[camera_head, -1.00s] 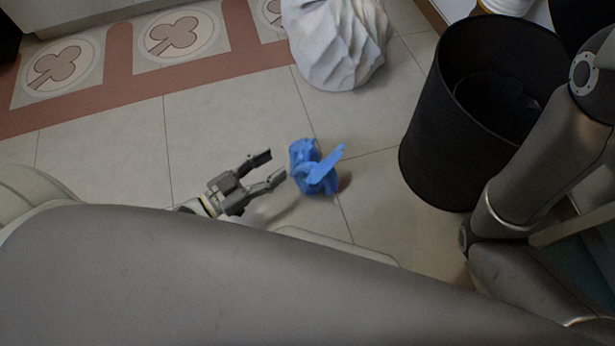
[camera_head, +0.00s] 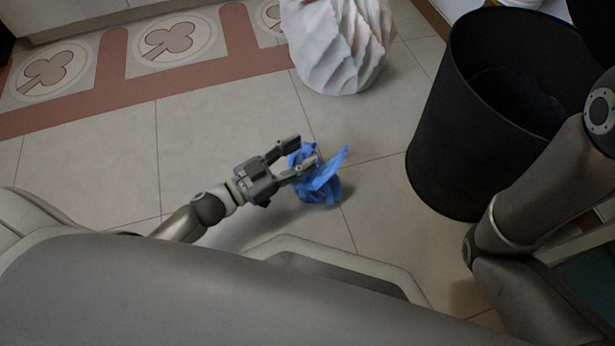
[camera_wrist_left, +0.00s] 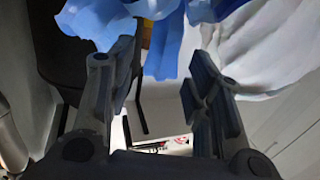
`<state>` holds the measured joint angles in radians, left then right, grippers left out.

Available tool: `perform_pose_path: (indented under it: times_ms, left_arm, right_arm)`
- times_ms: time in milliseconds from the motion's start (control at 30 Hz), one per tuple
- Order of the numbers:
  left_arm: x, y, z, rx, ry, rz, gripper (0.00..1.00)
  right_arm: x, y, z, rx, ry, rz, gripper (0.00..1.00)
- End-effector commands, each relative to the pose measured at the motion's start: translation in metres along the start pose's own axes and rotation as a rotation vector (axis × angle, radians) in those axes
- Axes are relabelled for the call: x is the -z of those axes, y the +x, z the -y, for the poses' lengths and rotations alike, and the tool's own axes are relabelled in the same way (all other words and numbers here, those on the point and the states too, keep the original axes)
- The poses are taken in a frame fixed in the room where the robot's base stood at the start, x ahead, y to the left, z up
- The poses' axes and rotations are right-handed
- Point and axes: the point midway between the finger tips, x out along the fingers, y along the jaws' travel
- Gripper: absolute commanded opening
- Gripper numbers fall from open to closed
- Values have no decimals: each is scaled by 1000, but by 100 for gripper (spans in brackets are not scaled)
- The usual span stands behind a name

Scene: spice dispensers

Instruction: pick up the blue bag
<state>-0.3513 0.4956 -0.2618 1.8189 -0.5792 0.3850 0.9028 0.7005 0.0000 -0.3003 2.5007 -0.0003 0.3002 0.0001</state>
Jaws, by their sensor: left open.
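The crumpled blue bag (camera_head: 323,187) lies on the tiled floor near the middle of the head view. My left gripper (camera_head: 300,154) comes in from the left and is open, with its fingertips at the bag and overlapping part of it. In the left wrist view the blue bag (camera_wrist_left: 163,45) fills the top, just ahead of and between the two open fingers (camera_wrist_left: 160,85). Whether the fingers touch it I cannot tell. My right gripper is not in view; only part of my right arm shows at the right.
A black bin (camera_head: 480,110) stands to the right of the bag. A white pleated vase-like object (camera_head: 338,45) stands behind it. Tiled floor (camera_head: 110,150) to the left is clear, with a red patterned border (camera_head: 200,80) behind.

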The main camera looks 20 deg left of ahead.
Motion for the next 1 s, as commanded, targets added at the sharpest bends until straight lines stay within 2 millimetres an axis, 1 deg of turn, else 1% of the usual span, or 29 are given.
perform_pose_path:
  times_ms: [33, 100, 200, 467, 500, 833, 867, 1000]
  left_arm:
    - [-4, 6, 0, -2, 3, -2, 46]
    - [-4, 15, 0, -2, 4, -1, 46]
    - [-2, 21, 0, -1, 2, 0, 46]
    - [0, 24, 0, 0, 1, 1, 46]
    - [0, 24, 0, 0, 1, 1, 45]
    - [0, 23, 0, 0, 0, 2, 3]
    - [0, 23, 0, 0, 0, 2, 0]
    - [0, 23, 0, 0, 0, 2, 0]
  right_arm:
    - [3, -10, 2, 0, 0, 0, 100]
    - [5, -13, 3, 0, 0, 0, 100]
    - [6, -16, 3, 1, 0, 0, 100]
    - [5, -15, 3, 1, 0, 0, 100]
    - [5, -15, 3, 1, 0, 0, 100]
    - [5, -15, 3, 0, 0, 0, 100]
    - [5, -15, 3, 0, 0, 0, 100]
    - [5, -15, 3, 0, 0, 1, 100]
